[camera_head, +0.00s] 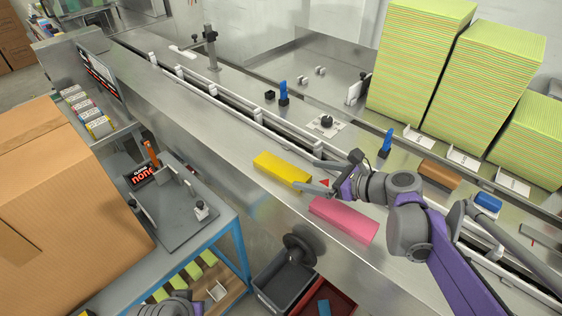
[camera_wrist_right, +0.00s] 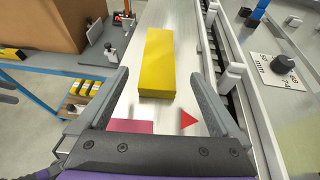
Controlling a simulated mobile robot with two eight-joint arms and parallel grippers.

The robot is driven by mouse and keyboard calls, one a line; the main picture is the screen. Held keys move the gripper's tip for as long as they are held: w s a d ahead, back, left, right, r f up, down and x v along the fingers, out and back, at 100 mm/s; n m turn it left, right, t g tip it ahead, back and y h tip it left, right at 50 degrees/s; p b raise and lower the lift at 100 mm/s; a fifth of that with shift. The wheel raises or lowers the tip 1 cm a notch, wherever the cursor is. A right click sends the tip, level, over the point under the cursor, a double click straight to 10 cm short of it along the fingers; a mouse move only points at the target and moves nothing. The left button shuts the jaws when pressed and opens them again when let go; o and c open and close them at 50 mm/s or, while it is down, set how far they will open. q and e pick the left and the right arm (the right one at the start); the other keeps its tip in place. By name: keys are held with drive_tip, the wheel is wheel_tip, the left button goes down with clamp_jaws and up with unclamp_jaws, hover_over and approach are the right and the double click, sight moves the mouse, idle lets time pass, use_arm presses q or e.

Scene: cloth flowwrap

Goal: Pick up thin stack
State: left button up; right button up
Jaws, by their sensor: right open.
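A yellow block-shaped stack (camera_head: 283,170) lies on the metal surface in the middle of the head view. A pink stack (camera_head: 343,220) lies beside it, nearer the bottom. I cannot tell which one is the thin stack. My right gripper (camera_head: 308,177) is open, with its fingers towards the near right end of the yellow stack. In the right wrist view the yellow stack (camera_wrist_right: 158,62) shows ahead between the spread fingers (camera_wrist_right: 160,75), apart from both. A corner of the pink stack (camera_wrist_right: 130,127) shows below, partly hidden by the gripper. My left gripper is not visible.
A conveyor rail (camera_head: 225,98) runs along the far side of the metal surface. Tall green-striped stacks (camera_head: 420,60) stand at the back right. A big cardboard box (camera_head: 60,190) fills the left. Dark and red bins (camera_head: 285,280) sit below the near edge.

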sight(285, 169)
drive_tip(key=x, duration=0.3)
drive_tip(key=shift+s+a, duration=0.2)
drive_tip(key=shift+a, duration=0.15)
drive_tip(key=x, duration=0.5)
drive_tip(key=shift+w, duration=0.5)
drive_tip(key=shift+c, duration=0.2)
drive_tip(key=c, duration=1.3)
